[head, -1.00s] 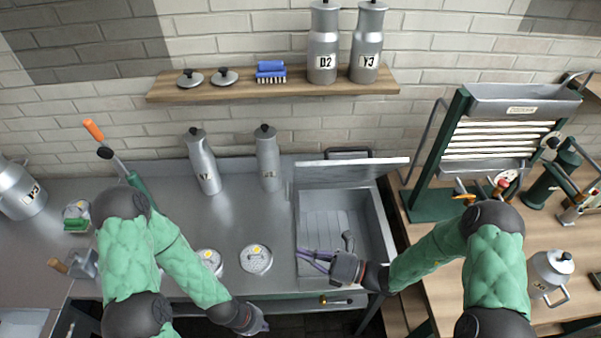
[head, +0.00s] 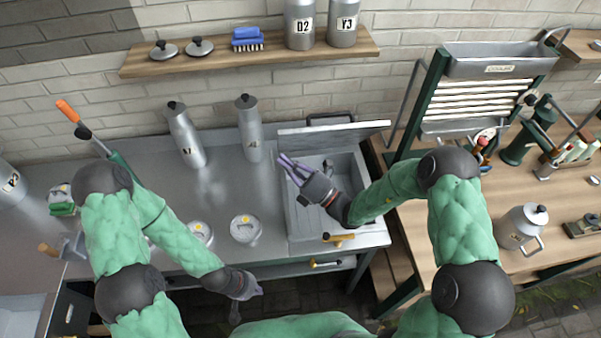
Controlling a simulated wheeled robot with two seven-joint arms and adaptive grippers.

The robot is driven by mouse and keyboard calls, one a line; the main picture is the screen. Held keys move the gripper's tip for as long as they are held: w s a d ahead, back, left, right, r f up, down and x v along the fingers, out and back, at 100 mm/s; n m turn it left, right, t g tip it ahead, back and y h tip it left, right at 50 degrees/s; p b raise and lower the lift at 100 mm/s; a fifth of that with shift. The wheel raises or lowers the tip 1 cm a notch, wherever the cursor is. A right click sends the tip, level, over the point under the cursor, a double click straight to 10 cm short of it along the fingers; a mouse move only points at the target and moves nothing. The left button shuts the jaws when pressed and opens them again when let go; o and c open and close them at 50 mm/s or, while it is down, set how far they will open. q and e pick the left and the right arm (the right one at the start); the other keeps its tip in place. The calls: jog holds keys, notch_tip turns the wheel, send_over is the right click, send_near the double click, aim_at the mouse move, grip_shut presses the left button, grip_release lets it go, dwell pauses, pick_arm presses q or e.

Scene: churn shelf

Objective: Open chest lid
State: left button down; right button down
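The chest is a grey metal basin-like box (head: 371,196) set in the steel counter, with its inside in view. Its flat grey lid (head: 335,137) is raised along the back edge and leans over the rear of the opening. My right gripper (head: 288,168) reaches over the chest from the right. Its purple fingers are spread and empty near the chest's left rim, just in front of the lid's left part; I cannot tell whether they touch it. My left gripper (head: 247,298) hangs low in front of the counter, clear of the chest; its finger opening is unclear.
Two tall grey canisters (head: 186,137) (head: 249,130) stand left of the chest, with two round discs (head: 245,228) (head: 199,233) in front. A yellow-ended handle (head: 339,237) is at the chest's front. A green rack (head: 432,105) stands to the right. A wooden shelf (head: 260,62) hangs above.

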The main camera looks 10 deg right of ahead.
aim_at(289, 135)
jog(key=shift+w+r, duration=0.6)
jog(key=shift+w, duration=0.3)
jog(key=shift+w+r, duration=0.55)
jog(key=shift+w, duration=0.3)
jog(key=shift+m+h, duration=0.6)
jog(key=shift+m, duration=0.2)
jog(key=w+r+p, duration=0.3)
jog(key=p, duration=0.2)
jog(key=shift+w+r, duration=0.1)
jog(key=shift+w, duration=0.25)
jog(key=shift+w+r+m+p, duration=0.2)
jog(key=shift+w+m+p, duration=0.1)
jog(key=shift+w+p, duration=0.4)
